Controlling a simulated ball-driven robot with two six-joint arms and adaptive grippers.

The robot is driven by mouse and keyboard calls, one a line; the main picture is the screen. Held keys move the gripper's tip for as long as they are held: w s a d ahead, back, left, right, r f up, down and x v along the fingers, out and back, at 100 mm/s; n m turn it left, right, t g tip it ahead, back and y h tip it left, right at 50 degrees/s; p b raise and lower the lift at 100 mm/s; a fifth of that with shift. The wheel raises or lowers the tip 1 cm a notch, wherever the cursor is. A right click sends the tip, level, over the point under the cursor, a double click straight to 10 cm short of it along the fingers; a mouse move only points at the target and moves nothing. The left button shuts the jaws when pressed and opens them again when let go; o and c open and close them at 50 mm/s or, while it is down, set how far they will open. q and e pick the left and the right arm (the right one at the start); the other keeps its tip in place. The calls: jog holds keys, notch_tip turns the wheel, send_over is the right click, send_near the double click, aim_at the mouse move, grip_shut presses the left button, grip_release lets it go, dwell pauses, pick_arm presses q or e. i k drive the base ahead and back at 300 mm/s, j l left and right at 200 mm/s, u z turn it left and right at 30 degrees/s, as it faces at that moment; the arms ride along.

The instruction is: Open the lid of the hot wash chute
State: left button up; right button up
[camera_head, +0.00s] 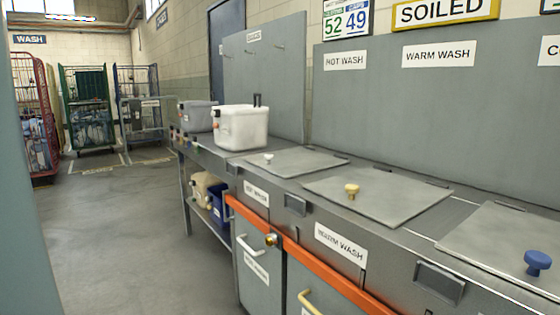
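The hot wash chute lid (296,163) is a flat grey plate lying shut on the counter, with a small white knob (269,158) near its front left. A HOT WASH sign (345,61) hangs on the grey back panel above and to the right of it. A small white label (256,193) is on the counter front below, its text hard to read. Neither of my grippers is in view.
The warm wash lid (385,198) with a yellow knob (352,190) and another lid (480,235) with a blue knob (538,262) lie shut to the right. A white tub (241,129) stands left of the hot wash lid. Open floor (120,235) lies at the left.

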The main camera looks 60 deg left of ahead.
aim_at(286, 163)
jog(key=u, duration=1.7)
jog(key=i+j+z, duration=0.15)
jog(key=z, duration=0.2)
jog(key=i+j+z, duration=0.1)
jog(key=z, duration=0.25)
jog(key=i+j+z, duration=0.1)
jog(key=j+z, duration=0.25)
